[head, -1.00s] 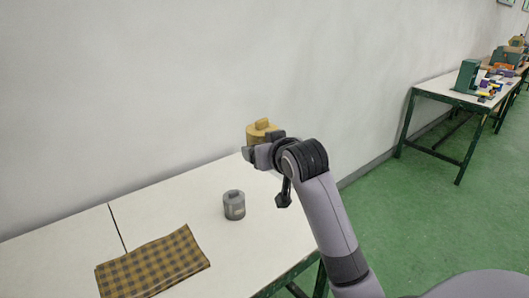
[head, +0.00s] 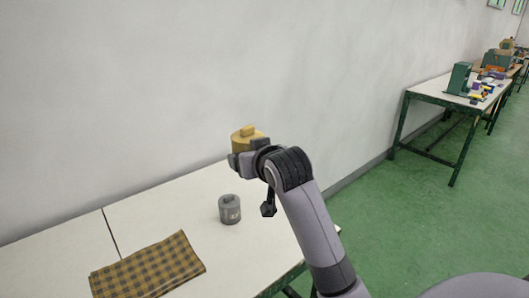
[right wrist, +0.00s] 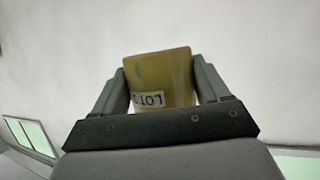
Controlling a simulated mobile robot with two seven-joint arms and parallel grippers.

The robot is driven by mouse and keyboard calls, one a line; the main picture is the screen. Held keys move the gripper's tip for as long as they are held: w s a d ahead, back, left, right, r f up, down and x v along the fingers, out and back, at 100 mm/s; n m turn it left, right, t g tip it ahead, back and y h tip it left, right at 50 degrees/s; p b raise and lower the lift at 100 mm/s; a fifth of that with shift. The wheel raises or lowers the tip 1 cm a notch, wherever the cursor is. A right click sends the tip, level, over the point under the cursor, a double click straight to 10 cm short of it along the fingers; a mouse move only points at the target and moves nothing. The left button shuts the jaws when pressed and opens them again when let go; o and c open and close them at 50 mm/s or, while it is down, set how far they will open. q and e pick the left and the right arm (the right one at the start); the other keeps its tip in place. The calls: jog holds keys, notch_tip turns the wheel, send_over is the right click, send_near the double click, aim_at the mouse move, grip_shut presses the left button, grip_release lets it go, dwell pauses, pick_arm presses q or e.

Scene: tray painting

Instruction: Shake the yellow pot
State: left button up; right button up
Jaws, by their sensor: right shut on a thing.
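The yellow pot (head: 246,136) is held up in the air above the table in the head view, with its knobbed lid on top. My right gripper (head: 248,158) is shut on it from the near side. In the right wrist view the yellow pot (right wrist: 160,78) sits between the two fingers of my right gripper (right wrist: 160,85), and a white label reading "LOT" and a further mark shows on its side. The pot looks slightly tilted there. My left gripper is in neither view.
A grey pot (head: 229,209) stands on the white table (head: 160,212). A brown checked cloth (head: 148,268) lies at the front left. The wall is close behind the table. Another table (head: 425,90) with several objects stands far right.

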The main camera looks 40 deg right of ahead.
jog(key=shift+a+r, duration=0.1)
jog(key=shift+a, duration=0.45)
jog(key=shift+d, duration=3.5)
jog(key=shift+a, duration=3.5)
jog(key=d, duration=0.3)
jog(key=shift+d, duration=0.3)
jog(key=shift+a, duration=0.1)
